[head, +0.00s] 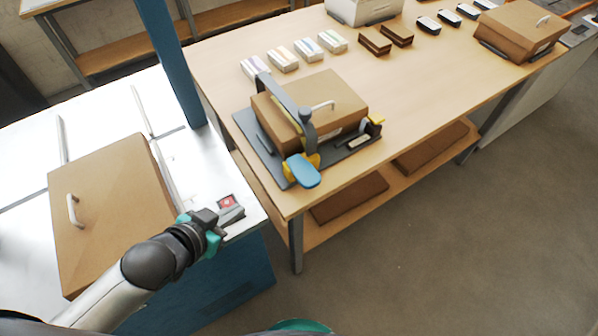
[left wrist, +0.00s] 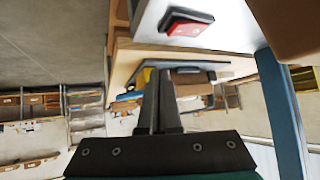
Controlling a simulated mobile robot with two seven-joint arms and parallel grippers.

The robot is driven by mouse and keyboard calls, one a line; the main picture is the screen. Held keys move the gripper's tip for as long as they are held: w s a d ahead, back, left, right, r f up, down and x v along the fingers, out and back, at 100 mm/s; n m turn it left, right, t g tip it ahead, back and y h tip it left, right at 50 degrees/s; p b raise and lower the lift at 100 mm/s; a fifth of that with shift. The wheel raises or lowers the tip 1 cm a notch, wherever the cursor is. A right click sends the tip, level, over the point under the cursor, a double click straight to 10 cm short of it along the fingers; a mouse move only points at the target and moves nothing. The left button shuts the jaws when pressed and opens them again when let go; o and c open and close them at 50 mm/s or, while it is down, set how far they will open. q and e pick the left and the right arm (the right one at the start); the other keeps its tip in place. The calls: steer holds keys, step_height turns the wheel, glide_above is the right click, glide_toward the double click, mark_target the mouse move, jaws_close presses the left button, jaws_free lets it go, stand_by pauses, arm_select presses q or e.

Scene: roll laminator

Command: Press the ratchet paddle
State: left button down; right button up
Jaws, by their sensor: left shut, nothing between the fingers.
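The blue ratchet paddle (head: 302,170) sticks out at the front corner of a dark grey base plate (head: 275,165) on the wooden table, beside yellow parts. A grey strap or arm (head: 280,98) arches over a brown box (head: 330,98) on that plate. My left gripper (head: 213,222) is left of and nearer than the paddle, apart from it, by the red switch (head: 227,202) on the white bench. In the left wrist view its fingers (left wrist: 160,75) are shut and empty. The switch (left wrist: 187,24) shows above them there; the paddle is hard to make out. My right gripper is not in view.
A brown lidded box (head: 110,205) with a white handle sits on the white bench at left. A blue post (head: 172,60) stands between bench and table. Small packs (head: 295,54) and another brown box (head: 522,30) lie farther back. The table's right front is clear.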

arm_select(q)
steer(key=s+a+r+m+h, duration=0.1)
steer(key=r+m+h, duration=0.1)
steer(key=r+h, duration=0.2)
steer(key=s+a+r+m+h, duration=0.1)
steer(key=a+r+m+h, duration=0.1)
steer(key=r+h, duration=0.2)
steer(key=shift+s+a+r+p, duration=0.25)
steer(key=shift+r+p, duration=0.2)
steer(key=shift+r, duration=0.8)
steer(key=shift+d, duration=0.1)
steer(key=b, duration=0.2)
glide_above(300, 182)
steer(key=f, duration=0.4)
steer(key=shift+w+f, duration=0.2)
steer(key=shift+f, duration=0.2)
steer(key=f, duration=0.2)
steer(key=shift+s+f, duration=0.2)
steer(key=shift+f, duration=0.2)
steer(key=shift+f+b, duration=0.3)
steer(key=shift+f, duration=0.35)
